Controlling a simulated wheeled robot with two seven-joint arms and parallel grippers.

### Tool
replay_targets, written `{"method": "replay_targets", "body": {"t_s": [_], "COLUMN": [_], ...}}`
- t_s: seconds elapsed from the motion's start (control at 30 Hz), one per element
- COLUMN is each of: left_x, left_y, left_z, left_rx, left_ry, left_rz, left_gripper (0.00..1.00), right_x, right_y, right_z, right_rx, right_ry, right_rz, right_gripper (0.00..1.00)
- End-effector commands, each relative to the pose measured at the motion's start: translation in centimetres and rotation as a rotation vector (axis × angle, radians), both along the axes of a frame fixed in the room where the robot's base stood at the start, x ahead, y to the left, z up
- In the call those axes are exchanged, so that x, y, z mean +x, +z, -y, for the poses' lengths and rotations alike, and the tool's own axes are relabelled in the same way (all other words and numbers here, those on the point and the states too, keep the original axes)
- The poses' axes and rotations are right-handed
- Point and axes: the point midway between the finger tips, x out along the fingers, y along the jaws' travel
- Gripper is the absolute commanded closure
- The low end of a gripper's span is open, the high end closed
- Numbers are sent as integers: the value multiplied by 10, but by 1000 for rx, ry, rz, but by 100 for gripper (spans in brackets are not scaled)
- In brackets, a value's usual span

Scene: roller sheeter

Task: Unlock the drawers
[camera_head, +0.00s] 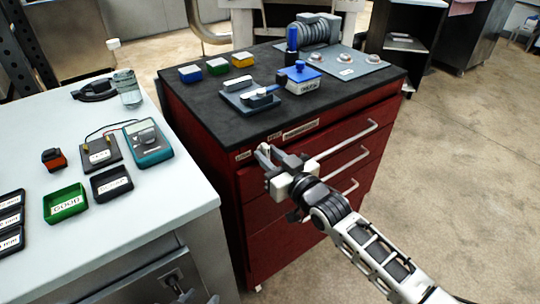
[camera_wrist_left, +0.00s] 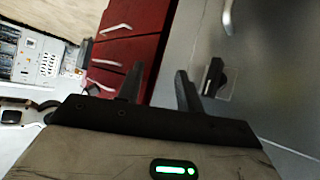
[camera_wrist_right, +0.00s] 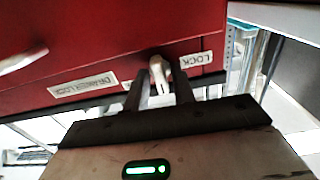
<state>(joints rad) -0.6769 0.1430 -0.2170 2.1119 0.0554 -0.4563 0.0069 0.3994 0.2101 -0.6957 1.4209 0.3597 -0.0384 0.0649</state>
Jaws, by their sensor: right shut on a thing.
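The red drawer cabinet (camera_head: 275,215) stands in the middle of the head view, its visible drawers shut. Its lock lever (camera_wrist_right: 160,72), a pale metal piece, shows in the right wrist view beside a "LOCK" label (camera_wrist_right: 196,59) and a "DRAWER LOCK" label (camera_wrist_right: 82,85). My right gripper (camera_wrist_right: 160,92) is shut on the lever, with a finger on either side of it. My left gripper (camera_wrist_left: 160,88) is open and empty, low in front of the grey workbench.
The black cabinet top (camera_head: 215,108) carries colored boxes, a blue-lidded container (camera_head: 302,78) and a plate with round parts (camera_head: 345,70). The pale workbench (camera_head: 140,210) at left holds trays and a meter (camera_head: 148,143). Drawer handles (camera_head: 345,140) stick out to the right of my right gripper.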

Motion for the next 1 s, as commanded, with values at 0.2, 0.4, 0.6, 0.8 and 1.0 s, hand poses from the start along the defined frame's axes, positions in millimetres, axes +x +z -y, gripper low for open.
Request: {"method": "replay_targets", "body": {"t_s": [0.2,0.4,0.6,0.8,1.0], "left_x": [1,1,1,1,0], "left_y": [2,2,4,5,3], "left_z": [0,0,0,0,-1], "left_rx": [0,-1,0,3,5], "left_ry": [0,-1,0,-1,-1], "left_rz": [4,5,5,5,0], "left_gripper": [64,64,64,64,64], "right_x": [0,0,-12,-47,-86], "right_y": [-2,-1,-1,-2,-2], "right_z": [0,0,8,34,62], "right_rx": [-2,-1,-1,-5,-4], "right_ry": [0,0,0,0,0], "right_rz": [-4,-2,-2,-3,-4], "right_gripper": [66,66,66,66,66]}}
